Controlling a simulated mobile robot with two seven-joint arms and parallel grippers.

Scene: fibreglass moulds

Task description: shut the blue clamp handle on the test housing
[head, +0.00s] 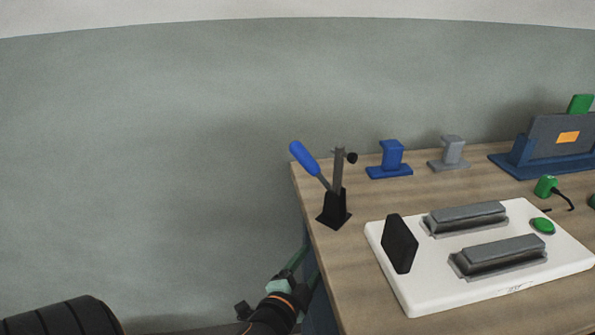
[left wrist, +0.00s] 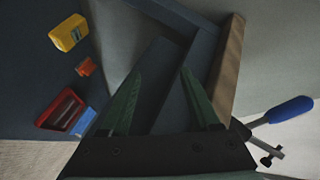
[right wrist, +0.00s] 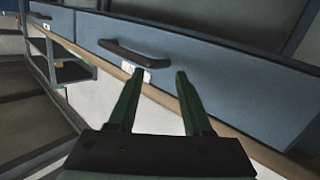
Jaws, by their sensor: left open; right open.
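The blue clamp handle (head: 304,158) sticks up and to the left from a clamp on a black base (head: 334,212) at the table's left end. The clamp's grey arm stands upright with a dark knob on top. The blue handle also shows at the right of the left wrist view (left wrist: 290,110). My left gripper (head: 305,264) is open and empty, low beside the table's left edge, below the clamp and apart from it. My right gripper (right wrist: 158,72) is open and empty, in front of a blue drawer. I cannot tell which part is the test housing.
A white board (head: 440,292) with two grey blocks and a black plate lies right of the clamp. A blue stand (head: 391,158) and a grey stand (head: 452,153) are behind. The wooden table edge (left wrist: 228,65) is close to my left gripper. A drawer handle (right wrist: 133,54) is ahead of the right gripper.

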